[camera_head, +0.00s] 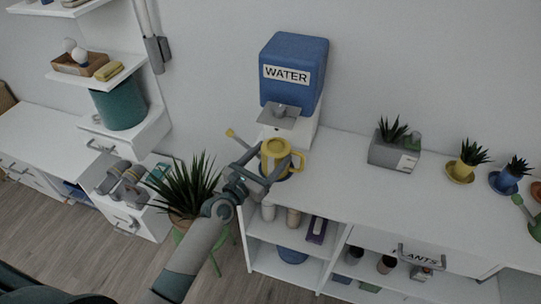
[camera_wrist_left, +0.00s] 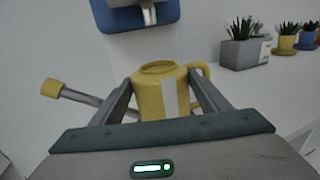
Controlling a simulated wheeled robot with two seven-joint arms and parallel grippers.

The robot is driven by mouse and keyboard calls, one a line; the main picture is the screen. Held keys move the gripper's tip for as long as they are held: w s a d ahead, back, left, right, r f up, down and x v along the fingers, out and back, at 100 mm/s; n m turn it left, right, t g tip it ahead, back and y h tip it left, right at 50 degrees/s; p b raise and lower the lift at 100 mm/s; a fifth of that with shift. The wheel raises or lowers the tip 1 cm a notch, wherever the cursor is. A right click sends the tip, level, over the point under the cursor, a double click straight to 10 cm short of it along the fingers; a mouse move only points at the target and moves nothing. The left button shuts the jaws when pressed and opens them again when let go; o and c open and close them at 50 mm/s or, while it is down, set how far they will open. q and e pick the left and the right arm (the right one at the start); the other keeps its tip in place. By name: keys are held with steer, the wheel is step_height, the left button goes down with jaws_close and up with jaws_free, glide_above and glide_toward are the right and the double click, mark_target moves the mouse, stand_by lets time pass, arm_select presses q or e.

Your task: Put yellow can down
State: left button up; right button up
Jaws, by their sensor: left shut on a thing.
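The yellow can (camera_head: 274,156) is a yellow watering can with a handle on the right and a spout reaching out to the left. My left gripper (camera_head: 265,165) is shut on it, with one finger on each side of its body. In the left wrist view the can (camera_wrist_left: 163,92) stands upright between the fingers of the left gripper (camera_wrist_left: 165,105). It is in front of the water dispenser, near the left end of the white shelf desk (camera_head: 345,185). I cannot tell whether its base touches the desk. My right gripper is not in view.
The blue water dispenser (camera_head: 293,72) stands right behind the can. A grey planter (camera_head: 392,152) and several small potted plants stand farther right. A large potted plant (camera_head: 186,190) is left of the desk. The desk top between can and planter is clear.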

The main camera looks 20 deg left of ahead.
arm_select(q)
steer(key=o, duration=1.3)
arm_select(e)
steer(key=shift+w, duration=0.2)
arm_select(q)
steer(key=shift+r, duration=0.15)
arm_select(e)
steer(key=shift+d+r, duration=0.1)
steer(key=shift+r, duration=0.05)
arm_select(q)
steer(key=shift+s+a, duration=0.1)
steer(key=shift+s, duration=0.2)
steer(key=b+v, duration=0.1)
steer(key=v, duration=1)
steer(key=shift+s, duration=0.2)
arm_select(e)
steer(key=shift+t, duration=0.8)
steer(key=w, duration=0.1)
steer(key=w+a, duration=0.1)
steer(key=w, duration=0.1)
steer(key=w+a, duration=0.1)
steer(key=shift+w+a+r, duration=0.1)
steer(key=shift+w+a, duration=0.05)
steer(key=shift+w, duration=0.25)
